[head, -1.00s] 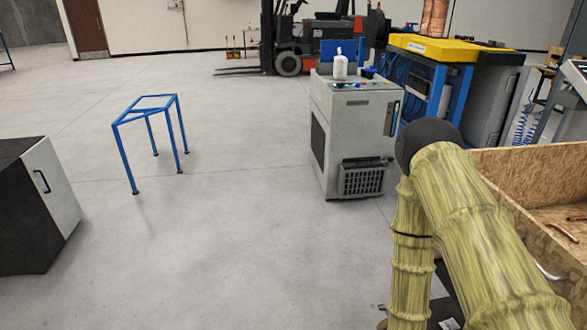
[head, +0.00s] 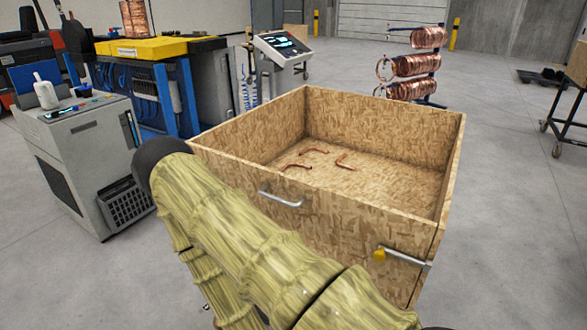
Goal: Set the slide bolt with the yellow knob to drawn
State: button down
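The slide bolt (head: 405,258) is a grey metal bar on the front face of the wooden crate (head: 340,222), near its right corner. Its yellow knob (head: 379,254) is at the left end of the bar. The bar reaches right toward the crate's corner; whether it is drawn or shot I cannot tell at this size. My arm, in a yellow-green sleeve, crosses the lower left in front of the crate. My gripper is not in the picture, so its state is hidden.
A metal handle (head: 281,197) sits on the crate's front face. Bent copper tubes (head: 312,151) lie inside the open crate. A grey machine (head: 88,160) stands at the left. Copper coils (head: 415,65) hang on a rack behind. The floor right of the crate is clear.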

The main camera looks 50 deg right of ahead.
aim_at(379, 256)
jog(key=z, duration=1.8)
jog(key=k, duration=0.75)
jog(key=z, duration=0.6)
jog(key=k, duration=0.6)
jog(key=z, duration=0.05)
jog(key=i, duration=1)
jog(key=z, duration=0.15)
